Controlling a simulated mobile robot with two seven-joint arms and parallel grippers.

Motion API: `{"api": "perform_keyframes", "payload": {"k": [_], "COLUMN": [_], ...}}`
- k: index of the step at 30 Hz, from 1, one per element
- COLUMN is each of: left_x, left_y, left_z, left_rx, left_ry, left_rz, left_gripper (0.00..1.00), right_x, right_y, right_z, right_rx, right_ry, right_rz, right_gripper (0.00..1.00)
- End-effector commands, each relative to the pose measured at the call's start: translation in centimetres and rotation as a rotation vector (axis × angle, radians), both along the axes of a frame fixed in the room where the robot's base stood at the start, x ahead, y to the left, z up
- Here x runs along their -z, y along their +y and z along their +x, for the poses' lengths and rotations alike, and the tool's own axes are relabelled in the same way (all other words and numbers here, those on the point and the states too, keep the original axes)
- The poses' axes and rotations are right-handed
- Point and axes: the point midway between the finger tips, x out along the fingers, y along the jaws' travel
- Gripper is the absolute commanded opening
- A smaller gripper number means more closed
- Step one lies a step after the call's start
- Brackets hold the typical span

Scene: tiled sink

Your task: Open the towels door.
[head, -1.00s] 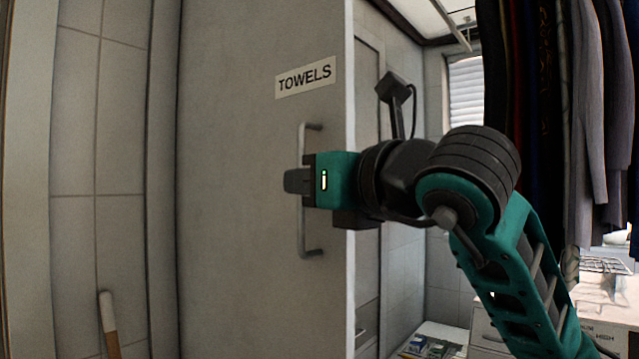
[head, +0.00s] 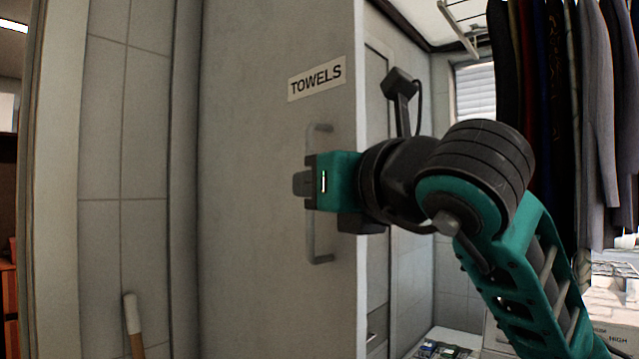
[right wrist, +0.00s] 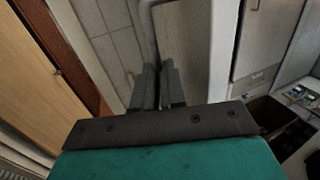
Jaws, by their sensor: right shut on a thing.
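The towels door (head: 265,190) is a tall grey panel with a white "TOWELS" label (head: 317,79) near its top right. A vertical bar handle (head: 312,240) is fixed near the door's right edge. My right gripper (head: 303,184) is shut on the middle of this handle in the head view. In the right wrist view its two dark fingers (right wrist: 158,85) are close together against the pale door (right wrist: 183,45); the handle between them is hard to make out. The door's right side edge faces free space, and a tiled wall shows beyond it. My left gripper is not in view.
Dark and grey clothes (head: 590,110) hang at the right. A wooden stick with a white end (head: 132,325) leans at the lower left by the tiled wall (head: 105,150). A low white unit with small items (head: 440,349) stands at the lower right.

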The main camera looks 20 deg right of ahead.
Motion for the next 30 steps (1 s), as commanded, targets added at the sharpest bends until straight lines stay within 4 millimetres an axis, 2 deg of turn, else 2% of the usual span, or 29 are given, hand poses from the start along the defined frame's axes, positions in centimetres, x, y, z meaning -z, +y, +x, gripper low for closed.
{"api": "perform_keyframes", "payload": {"k": [4,5,12,22,26,30], "left_x": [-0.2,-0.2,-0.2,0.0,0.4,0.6], "left_y": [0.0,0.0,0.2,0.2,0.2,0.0], "left_z": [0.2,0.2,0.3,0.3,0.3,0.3], "left_rx": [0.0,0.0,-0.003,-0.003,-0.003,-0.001], "left_ry": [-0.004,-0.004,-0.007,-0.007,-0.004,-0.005], "left_rz": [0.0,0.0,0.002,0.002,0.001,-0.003], "left_gripper": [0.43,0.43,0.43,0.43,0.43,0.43], "right_x": [-0.5,-0.5,-0.2,-0.1,0.0,0.0], "right_y": [0.0,0.0,0.0,-0.1,-0.7,-1.6], "right_z": [0.0,0.0,0.0,-0.6,-2.4,-5.4], "right_rx": [0.0,-0.001,-0.002,-0.003,-0.003,-0.003], "right_ry": [-0.012,-0.012,-0.006,-0.005,-0.008,-0.012], "right_rz": [0.006,0.006,0.003,0.003,0.001,0.001], "right_gripper": [0.0,0.13,0.35,0.35,0.35,0.35]}}
